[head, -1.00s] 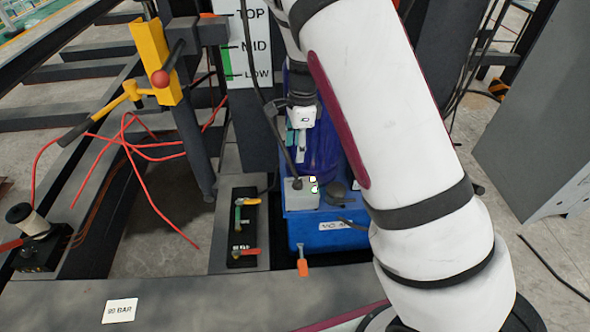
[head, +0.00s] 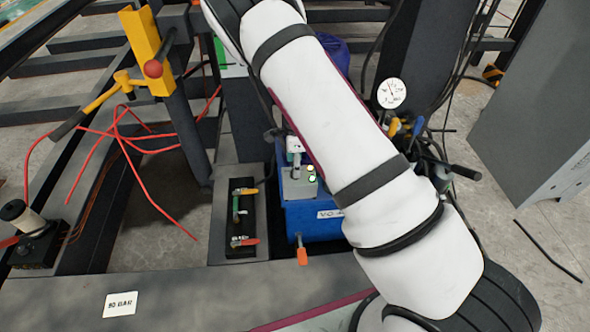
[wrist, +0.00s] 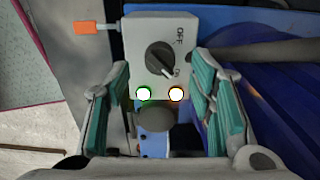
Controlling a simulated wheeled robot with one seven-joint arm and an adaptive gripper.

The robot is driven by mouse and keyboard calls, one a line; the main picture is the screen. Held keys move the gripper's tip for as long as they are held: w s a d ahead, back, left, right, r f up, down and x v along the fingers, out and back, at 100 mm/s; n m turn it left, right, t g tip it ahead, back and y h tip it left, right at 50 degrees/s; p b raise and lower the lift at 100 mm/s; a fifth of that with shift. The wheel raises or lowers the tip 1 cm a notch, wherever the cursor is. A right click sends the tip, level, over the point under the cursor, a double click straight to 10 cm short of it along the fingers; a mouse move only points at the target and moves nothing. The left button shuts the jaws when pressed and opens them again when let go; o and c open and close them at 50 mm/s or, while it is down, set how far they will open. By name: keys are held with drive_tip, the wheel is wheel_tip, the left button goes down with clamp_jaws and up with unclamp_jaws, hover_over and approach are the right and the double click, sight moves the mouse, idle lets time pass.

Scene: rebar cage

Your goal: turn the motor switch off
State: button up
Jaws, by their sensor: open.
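The motor switch is a pale grey box (wrist: 140,40) with a black rotary knob (wrist: 160,57), marked OFF and ON. The knob's white mark points toward ON. A green lamp (wrist: 144,93) and an orange-rimmed lamp (wrist: 176,93) glow on the box. In the head view the box (head: 297,190) sits on the blue unit (head: 318,228). My gripper (wrist: 161,68) is open and empty, its teal-padded fingers on either side of the knob in the picture, apart from it. Depth to the knob is unclear. In the head view my arm hides most of the gripper.
A black panel with small coloured levers (head: 237,215) stands left of the blue unit. An orange-tipped handle (head: 302,256) sticks out in front. A dial gauge (head: 391,93) and valves are to the right.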

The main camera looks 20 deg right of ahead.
drive_tip(key=shift+f, duration=1.5)
drive_tip(key=c, duration=1.2)
drive_tip(key=shift+o, duration=0.2)
